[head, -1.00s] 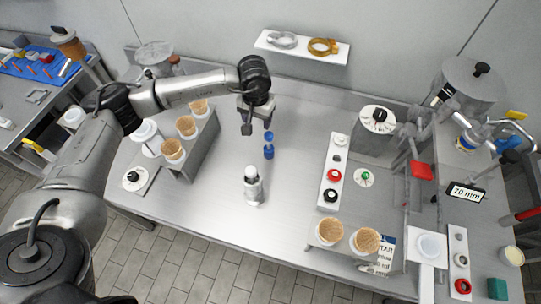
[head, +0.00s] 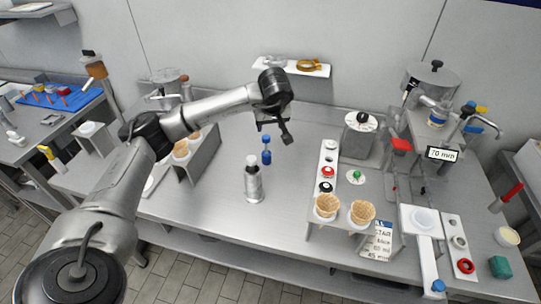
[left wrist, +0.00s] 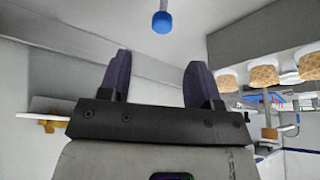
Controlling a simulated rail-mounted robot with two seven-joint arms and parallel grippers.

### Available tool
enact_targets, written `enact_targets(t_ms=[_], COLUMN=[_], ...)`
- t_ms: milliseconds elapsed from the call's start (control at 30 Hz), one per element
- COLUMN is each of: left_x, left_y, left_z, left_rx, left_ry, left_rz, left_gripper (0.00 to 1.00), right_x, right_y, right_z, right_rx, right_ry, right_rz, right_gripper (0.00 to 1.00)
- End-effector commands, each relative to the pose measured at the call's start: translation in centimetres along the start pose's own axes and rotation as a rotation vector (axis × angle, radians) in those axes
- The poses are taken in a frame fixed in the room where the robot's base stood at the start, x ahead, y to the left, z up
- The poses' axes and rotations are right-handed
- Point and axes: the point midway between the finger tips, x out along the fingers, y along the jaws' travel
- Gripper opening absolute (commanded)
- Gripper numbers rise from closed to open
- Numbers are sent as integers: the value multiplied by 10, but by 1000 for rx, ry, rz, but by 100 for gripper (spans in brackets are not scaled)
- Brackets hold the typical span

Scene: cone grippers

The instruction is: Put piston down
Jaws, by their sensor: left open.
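A small blue piston-like piece (head: 266,151) stands upright on the steel table, just behind a white-and-metal cylinder (head: 254,186). My left gripper (head: 275,131) is open and empty, above and behind the blue piece in the head view. In the left wrist view its two dark fingers (left wrist: 153,82) are apart with nothing between them. A round blue end on a pale stem (left wrist: 162,22) shows beyond them at the top edge, clear of the fingers. I cannot tell which of the two pieces the task calls the piston. My right gripper is not in view.
A holder with cones (head: 200,150) stands left of the pieces. To the right are a strip of coloured knobs (head: 328,170) and two cones in a stand (head: 345,210). A wall shelf (head: 292,68) hangs behind. The table's front middle is clear.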

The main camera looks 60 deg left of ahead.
Motion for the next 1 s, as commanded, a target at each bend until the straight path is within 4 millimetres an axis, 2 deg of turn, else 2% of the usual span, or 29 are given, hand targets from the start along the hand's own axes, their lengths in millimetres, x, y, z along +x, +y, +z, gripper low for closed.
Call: enact_targets(t_ms=[200,400,833,1000], left_x=[39,68,90,110], left_y=[0,0,0,-2], left_z=[3,2,2,4], left_rx=[-9,-7,-6,-6], left_ry=[-4,-3,-2,-4], left_rz=[-4,-2,0,-2], left_gripper=[58,58,58,58], right_x=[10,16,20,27], right_y=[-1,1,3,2], right_z=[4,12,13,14], right_rx=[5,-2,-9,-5], right_ry=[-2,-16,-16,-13], right_rz=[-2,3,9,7], right_gripper=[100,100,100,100])
